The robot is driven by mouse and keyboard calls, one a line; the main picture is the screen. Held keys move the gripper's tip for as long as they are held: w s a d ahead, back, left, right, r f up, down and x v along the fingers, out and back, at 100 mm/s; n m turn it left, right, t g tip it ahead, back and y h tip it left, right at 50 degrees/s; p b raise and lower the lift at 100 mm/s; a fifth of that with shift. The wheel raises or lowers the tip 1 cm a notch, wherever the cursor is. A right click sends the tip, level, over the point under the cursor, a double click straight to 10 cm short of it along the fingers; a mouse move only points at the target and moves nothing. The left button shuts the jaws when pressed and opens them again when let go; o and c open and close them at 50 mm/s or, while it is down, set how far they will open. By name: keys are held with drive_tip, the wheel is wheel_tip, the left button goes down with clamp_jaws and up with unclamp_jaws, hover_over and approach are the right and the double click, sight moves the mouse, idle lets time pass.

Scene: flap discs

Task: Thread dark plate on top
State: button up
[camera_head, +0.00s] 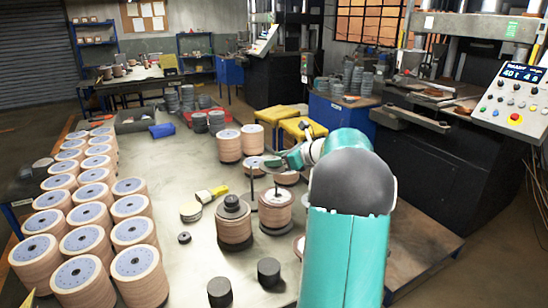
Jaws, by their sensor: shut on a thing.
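My gripper (277,162) is at the end of my teal arm, above the work table and small in this view. It is shut on a dark plate (271,163), which shows only as a thin dark edge. Below it stands a stack of tan flap discs (275,212) with a thin upright rod rising from its top. The held plate looks close to the rod's upper end; I cannot tell whether the rod passes through it. To the left, another disc stack (234,230) carries dark cylindrical pieces (232,204) on top.
Rows of tall disc stacks (92,217) fill the table's left side. More stacks (229,146) stand behind. The table's middle left (165,175) is clear.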

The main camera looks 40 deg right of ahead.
sight(279, 173)
drive_tip(key=shift+s+r, duration=0.1)
drive_tip(key=shift+s, duration=0.3)
drive_tip(key=shift+s+d+f, duration=0.1)
drive_tip(key=shift+f, duration=0.1)
drive_tip(key=shift+w+f, duration=0.25)
drive_tip(key=shift+f, duration=0.25)
drive_tip(key=shift+s+f, duration=0.15)
drive_tip(key=shift+f, duration=0.8)
drive_tip(key=shift+s+f, duration=0.1)
drive_tip(key=shift+f, duration=0.8)
drive_tip(key=shift+w, duration=0.1)
drive_tip(key=shift+f, duration=0.1)
drive_tip(key=shift+f, duration=1.6)
drive_tip(key=shift+f, duration=1.2)
